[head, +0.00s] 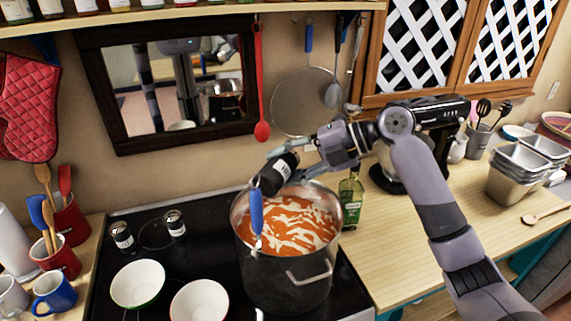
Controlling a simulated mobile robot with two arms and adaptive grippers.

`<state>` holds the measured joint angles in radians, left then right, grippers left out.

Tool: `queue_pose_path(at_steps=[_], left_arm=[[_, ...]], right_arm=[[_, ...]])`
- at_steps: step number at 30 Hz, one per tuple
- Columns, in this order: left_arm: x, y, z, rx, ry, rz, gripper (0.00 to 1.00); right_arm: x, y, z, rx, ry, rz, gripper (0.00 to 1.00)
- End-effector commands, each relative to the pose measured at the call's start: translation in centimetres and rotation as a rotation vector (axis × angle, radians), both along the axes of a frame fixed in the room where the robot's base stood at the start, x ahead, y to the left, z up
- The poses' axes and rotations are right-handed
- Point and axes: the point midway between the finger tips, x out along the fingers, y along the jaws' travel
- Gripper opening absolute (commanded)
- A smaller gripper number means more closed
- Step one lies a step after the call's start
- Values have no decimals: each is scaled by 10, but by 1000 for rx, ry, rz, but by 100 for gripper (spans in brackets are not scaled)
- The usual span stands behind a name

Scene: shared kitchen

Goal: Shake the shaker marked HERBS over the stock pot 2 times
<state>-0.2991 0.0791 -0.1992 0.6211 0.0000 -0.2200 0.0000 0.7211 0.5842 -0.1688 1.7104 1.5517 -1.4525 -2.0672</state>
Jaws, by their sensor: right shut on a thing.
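The stock pot (290,284) stands on the black stove and holds orange soup with pale swirls. My right gripper (296,165) is shut on a dark shaker (272,179) above the back left part of the pot. The shaker is tilted, with its lower end toward the left; I cannot read its label. Two more dark shakers with pale labels stand on the stove to the left, one nearer (121,236) and one farther (175,223). My left gripper is not in view.
A blue-handled utensil (257,212) rises at the pot's front left. Two bowls (138,284) (200,301) sit at the stove's front. A green bottle (351,200) stands right of the pot. A red spoon (260,90) hangs behind.

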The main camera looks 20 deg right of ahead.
Motion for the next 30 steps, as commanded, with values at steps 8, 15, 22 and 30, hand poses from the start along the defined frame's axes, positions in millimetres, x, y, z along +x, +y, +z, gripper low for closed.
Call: queue_pose_path(at_steps=[8,15,22,30], left_arm=[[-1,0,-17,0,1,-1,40],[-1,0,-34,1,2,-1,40],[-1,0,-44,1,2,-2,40],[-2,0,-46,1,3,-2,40]], right_arm=[[1,-1,-9,200,198,0,3],[0,0,-13,346,346,1,3],[0,0,-13,432,434,0,3],[0,0,-12,464,469,1,3]])
